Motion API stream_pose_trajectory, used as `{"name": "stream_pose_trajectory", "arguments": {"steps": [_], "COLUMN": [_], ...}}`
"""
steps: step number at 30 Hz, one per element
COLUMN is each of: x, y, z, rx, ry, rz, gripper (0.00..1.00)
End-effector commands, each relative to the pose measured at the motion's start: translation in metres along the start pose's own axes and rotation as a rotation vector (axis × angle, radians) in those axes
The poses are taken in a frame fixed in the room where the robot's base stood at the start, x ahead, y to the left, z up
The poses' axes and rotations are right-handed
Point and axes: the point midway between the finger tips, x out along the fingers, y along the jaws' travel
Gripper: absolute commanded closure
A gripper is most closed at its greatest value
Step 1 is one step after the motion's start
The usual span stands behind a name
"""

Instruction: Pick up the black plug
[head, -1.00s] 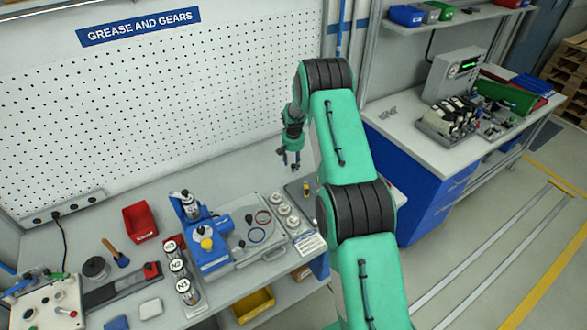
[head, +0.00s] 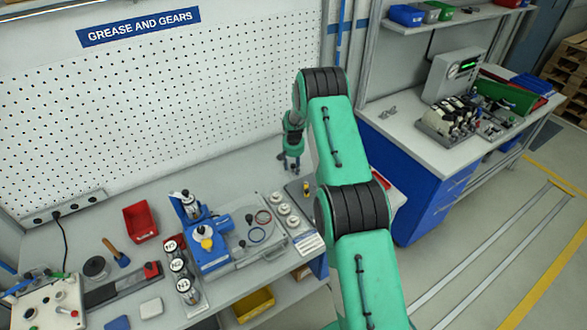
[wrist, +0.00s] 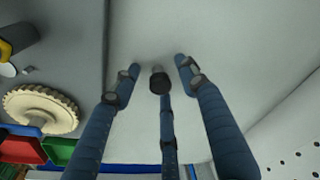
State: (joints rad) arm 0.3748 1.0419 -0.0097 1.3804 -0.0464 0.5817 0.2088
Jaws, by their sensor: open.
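The black plug (wrist: 161,83) shows in the wrist view as a small dark round end with a greyer part behind it, over the pale bench surface. It is between the tips of my gripper (wrist: 160,80). The left and right fingers stand apart from it with gaps on both sides. The third finger comes up from below, close to the plug; I cannot tell whether it touches. In the head view my gripper (head: 291,162) points down over the back of the bench, and I cannot make out the plug clearly there.
A cream gear wheel (wrist: 41,109) and a yellow-and-black item (wrist: 14,40) lie left in the wrist view. A white pegboard (head: 150,100) stands behind the bench. A red bin (head: 140,222) and blue machine (head: 207,248) stand left of my gripper.

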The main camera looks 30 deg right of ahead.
Motion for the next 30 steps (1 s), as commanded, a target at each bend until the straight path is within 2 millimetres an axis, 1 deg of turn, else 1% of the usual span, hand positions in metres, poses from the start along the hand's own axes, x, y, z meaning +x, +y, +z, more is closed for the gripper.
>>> {"name": "stream_pose_trajectory", "arguments": {"steps": [1, 2, 6, 8, 17, 22, 26, 30], "x": [0.000, 0.000, 0.000, 0.000, -0.001, -0.005, -0.015, -0.031], "y": [0.000, 0.000, 0.000, 0.000, 0.000, 0.000, 0.000, 0.000], "z": [0.000, 0.000, 0.000, 0.000, 0.000, -0.001, -0.003, -0.006], "rx": [0.000, 0.000, 0.000, 0.000, 0.000, 0.000, 0.000, 0.000], "ry": [0.000, 0.000, 0.000, 0.000, 0.000, 0.001, 0.003, 0.002], "rz": [0.000, 0.000, 0.000, 0.000, 0.000, 0.000, 0.000, 0.000], "gripper": [0.57, 0.59, 0.87, 0.97, 0.97, 0.97, 0.97, 0.97]}}
